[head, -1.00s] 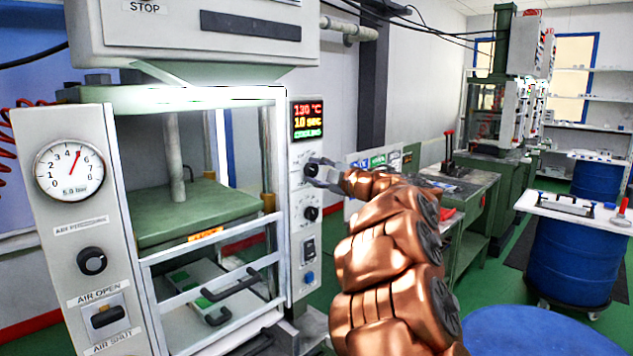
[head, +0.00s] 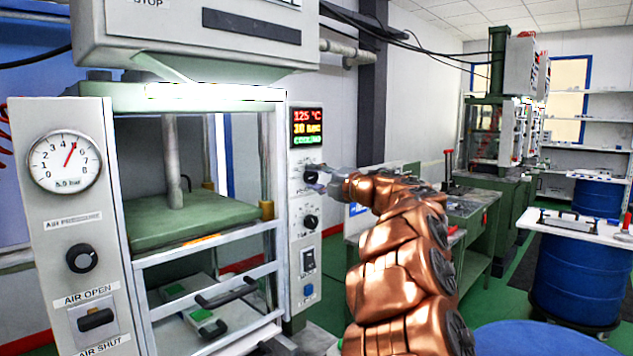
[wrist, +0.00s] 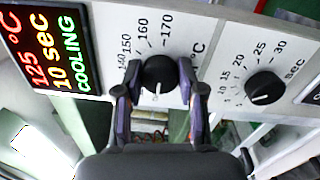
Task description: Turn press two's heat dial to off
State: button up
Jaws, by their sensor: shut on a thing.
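The heat dial (wrist: 160,72) is a round black knob on the press's narrow control panel (wrist: 220,32), marked in °C. In the wrist view its white pointer line faces down between my fingers, away from the visible numbers 150 to 170. My gripper (wrist: 160,92) is shut on the dial, one finger on each side. In the head view my gripper (head: 322,180) reaches the panel from the right and partly hides the dial (head: 310,174). The display (wrist: 45,48) reads 125 °C, 10 sec and COOLING. No off mark can be read.
The seconds dial (head: 310,222) sits just below the heat dial, with a switch (head: 308,261) and blue button (head: 308,290) lower down. The pressure gauge (head: 64,161) is on the left post. A bench (head: 470,215) and blue drum (head: 575,275) stand at right.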

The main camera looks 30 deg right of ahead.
jog(key=shift+f, duration=0.1)
jog(key=o, duration=1.1)
jog(key=shift+o, duration=0.2)
jog(key=v, duration=1.2)
